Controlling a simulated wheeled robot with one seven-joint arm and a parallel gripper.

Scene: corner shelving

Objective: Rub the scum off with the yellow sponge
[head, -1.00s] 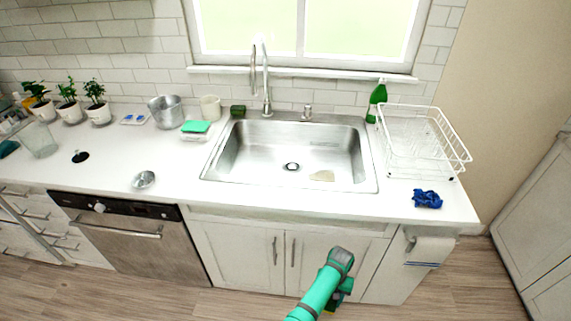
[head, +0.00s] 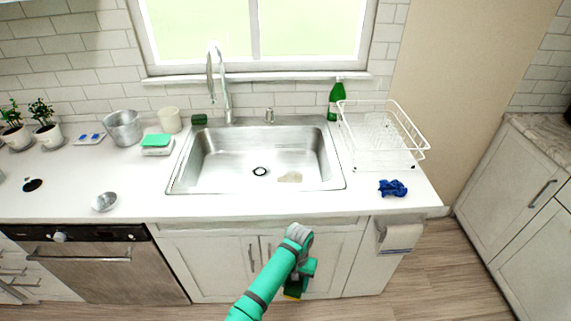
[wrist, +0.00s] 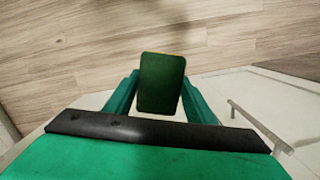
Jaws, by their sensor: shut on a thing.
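My gripper (head: 301,283) hangs low in front of the sink cabinet doors, below counter height. It is shut on the yellow sponge (head: 292,296), whose yellow shows at the bottom in the head view. In the wrist view the sponge (wrist: 162,84) shows its dark green face with a thin yellow edge, between the two teal fingers. A tan patch of scum (head: 290,177) lies on the floor of the steel sink (head: 225,170), right of the drain. The sponge is well apart from the scum.
The counter's front edge (head: 250,213) stands between my gripper and the basin. The faucet (head: 226,95) rises behind the sink. A dish rack (head: 395,155), green bottle (head: 335,103) and blue cloth (head: 393,188) are to the right. A metal bowl (head: 104,202) is left.

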